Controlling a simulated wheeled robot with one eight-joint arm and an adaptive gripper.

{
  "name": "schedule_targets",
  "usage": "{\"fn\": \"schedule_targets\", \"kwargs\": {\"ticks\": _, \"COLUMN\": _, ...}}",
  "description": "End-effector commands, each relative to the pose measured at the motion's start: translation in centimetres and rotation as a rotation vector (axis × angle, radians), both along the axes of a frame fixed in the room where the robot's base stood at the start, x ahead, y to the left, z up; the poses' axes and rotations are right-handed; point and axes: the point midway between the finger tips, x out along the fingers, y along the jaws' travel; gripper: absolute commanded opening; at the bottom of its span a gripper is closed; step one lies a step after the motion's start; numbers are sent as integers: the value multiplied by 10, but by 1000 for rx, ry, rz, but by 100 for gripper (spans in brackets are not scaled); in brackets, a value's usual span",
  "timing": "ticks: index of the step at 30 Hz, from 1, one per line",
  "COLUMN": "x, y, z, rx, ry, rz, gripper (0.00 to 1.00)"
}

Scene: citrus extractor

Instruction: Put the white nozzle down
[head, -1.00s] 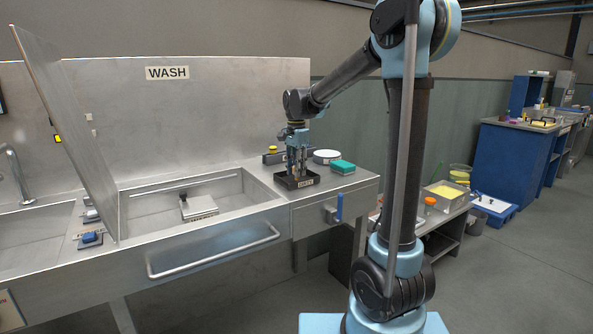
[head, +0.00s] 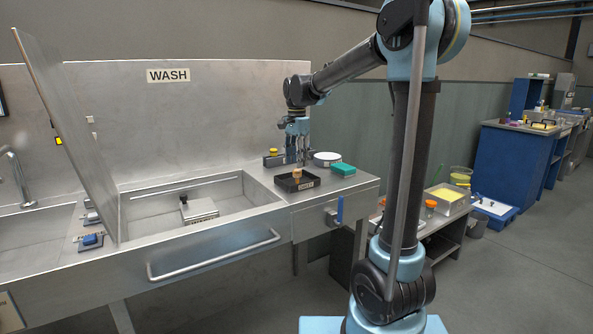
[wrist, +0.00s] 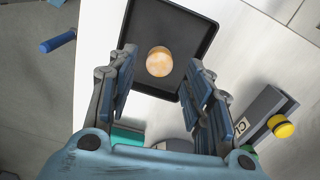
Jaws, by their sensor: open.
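The nozzle (head: 297,173) is a small, pale piece with a round, mottled orange-tan top. It stands in the black tray (head: 280,184) on the right end of the steel counter. In the wrist view the nozzle (wrist: 159,62) shows as a round top on the bare floor of the tray (wrist: 180,22), apart from its walls. My gripper (head: 299,160) is above the tray. In the wrist view my gripper (wrist: 164,76) has its fingers spread wide, with nothing held between them. The nozzle's underside is hidden.
A teal sponge (head: 343,169) and a white round dish (head: 327,158) lie right of the tray. A grey block with a yellow knob (head: 273,152) stands behind it.

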Motion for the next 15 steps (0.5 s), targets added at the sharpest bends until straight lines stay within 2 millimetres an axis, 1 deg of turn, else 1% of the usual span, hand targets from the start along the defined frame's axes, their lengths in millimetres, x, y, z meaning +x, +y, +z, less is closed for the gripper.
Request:
{"fn": "schedule_targets", "kwargs": {"ticks": 1, "x": 0, "y": 0, "z": 10, "rx": 0, "ry": 0, "rz": 0, "gripper": 46}}
{"fn": "schedule_targets", "kwargs": {"ticks": 6, "x": 0, "y": 0, "z": 39, "rx": 0, "ry": 0, "rz": -1, "gripper": 46}}
{"fn": "schedule_targets", "kwargs": {"ticks": 12, "x": 0, "y": 0, "z": 63, "rx": 0, "ry": 0, "rz": -1, "gripper": 46}}
{"fn": "schedule_targets", "kwargs": {"ticks": 15, "x": 0, "y": -1, "z": 68, "rx": 0, "ry": 0, "rz": -1, "gripper": 46}}
